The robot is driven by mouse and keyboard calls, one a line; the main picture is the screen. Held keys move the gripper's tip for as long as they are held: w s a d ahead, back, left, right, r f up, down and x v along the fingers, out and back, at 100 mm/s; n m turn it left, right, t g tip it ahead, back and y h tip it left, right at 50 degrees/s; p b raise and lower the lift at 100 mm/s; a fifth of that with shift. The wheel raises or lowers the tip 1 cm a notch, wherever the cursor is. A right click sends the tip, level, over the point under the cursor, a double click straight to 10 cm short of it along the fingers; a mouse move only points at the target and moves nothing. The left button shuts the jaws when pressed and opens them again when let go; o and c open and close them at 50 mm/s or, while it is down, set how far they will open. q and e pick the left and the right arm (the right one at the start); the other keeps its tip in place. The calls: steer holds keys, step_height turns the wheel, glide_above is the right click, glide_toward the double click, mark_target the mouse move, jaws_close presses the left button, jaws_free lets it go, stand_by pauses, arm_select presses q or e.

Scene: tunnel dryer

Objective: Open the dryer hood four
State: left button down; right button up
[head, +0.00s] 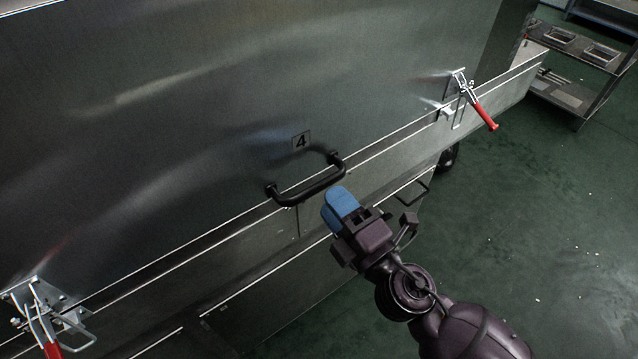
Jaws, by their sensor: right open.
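The dryer hood four (200,110) is a large grey metal panel across the left and middle of the head view, marked with a "4" label. Its lower edge meets the body along a bright seam, so it looks closed. A black bar handle (310,189) sits on it below the label. A toggle latch with a red grip (484,115) is at the right, and another red-gripped latch (45,322) is at the lower left, cut by the frame. My right gripper (340,207), with blue fingertips, is open and empty, close to the handle's lower right. My left gripper is not in view.
A metal shelf cart (585,60) with trays stands at the upper right. A smaller black handle (418,190) and a dark wheel (449,158) show on the lower body. The green floor (540,240) at the right is mostly clear.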

mark_target(319, 184)
steer(key=shift+x, duration=2.3)
jaws_close()
